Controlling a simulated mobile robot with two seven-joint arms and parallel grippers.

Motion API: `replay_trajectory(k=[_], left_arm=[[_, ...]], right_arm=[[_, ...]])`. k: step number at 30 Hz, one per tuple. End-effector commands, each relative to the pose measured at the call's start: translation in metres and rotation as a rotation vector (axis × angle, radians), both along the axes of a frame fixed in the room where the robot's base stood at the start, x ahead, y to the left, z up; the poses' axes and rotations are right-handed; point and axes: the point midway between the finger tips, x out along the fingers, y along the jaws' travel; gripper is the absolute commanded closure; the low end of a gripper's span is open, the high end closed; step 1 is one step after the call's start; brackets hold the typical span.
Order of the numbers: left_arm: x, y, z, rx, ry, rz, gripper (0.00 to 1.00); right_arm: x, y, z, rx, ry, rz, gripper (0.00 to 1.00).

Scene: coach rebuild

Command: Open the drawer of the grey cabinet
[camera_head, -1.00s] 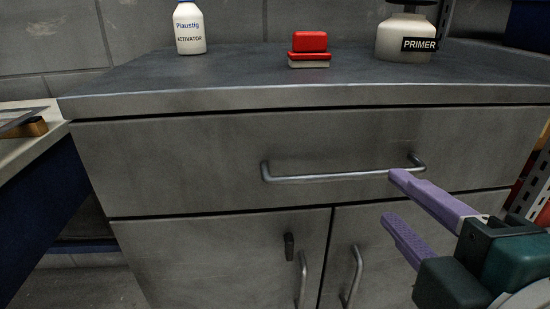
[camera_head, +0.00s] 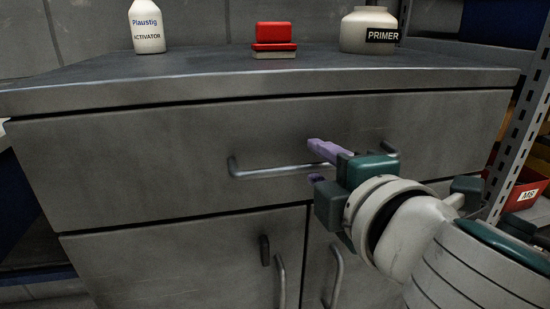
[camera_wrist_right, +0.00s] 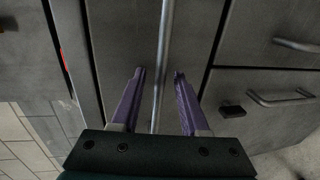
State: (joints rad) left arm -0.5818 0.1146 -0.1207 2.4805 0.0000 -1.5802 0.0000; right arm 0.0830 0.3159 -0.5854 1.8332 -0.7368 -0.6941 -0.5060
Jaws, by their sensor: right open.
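The grey cabinet (camera_head: 150,100) has a wide top drawer (camera_head: 120,155), which is shut. Its horizontal bar handle (camera_head: 270,171) shows left of my right gripper and partly behind it. My right gripper (camera_head: 315,162) is at the drawer front, with one purple finger above the handle's level and the other below. In the right wrist view the handle (camera_wrist_right: 162,60) runs between the two open fingers (camera_wrist_right: 158,75), with a gap on either side. How deep the bar sits between them is hard to tell. My left gripper is not in view.
On the cabinet top stand an activator bottle (camera_head: 147,27), a red block item (camera_head: 275,40) and a primer jar (camera_head: 369,30). Two doors with vertical handles (camera_head: 280,280) are below the drawer. A shelf rack (camera_head: 520,125) with a red bin (camera_head: 522,193) stands at the right.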

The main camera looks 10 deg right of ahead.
Motion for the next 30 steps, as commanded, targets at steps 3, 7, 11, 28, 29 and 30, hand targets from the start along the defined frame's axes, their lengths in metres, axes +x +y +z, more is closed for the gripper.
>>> replay_trajectory(k=[3, 7, 11, 28, 29, 30], left_arm=[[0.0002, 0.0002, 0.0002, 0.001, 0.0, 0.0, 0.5], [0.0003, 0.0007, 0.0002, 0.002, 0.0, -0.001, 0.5], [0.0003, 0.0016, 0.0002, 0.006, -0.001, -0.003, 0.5], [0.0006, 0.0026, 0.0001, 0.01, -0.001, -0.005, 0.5], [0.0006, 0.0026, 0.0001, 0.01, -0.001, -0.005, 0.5], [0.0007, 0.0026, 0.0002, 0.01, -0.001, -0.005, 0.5]], right_arm=[[0.0002, 0.0002, 0.0002, 0.0, 0.0, 0.0, 0.55], [0.0002, 0.0002, 0.0003, 0.0, 0.0, 0.0, 0.6], [0.0001, 0.0001, 0.0003, 0.001, 0.0, 0.0, 0.74], [-0.0001, 0.0, 0.0, 0.0, 0.0, 0.0, 1.0], [-0.0001, 0.0, 0.0, 0.0, 0.0, 0.0, 1.0], [-0.0001, 0.0, 0.0, 0.0, 0.0, 0.0, 1.0]])
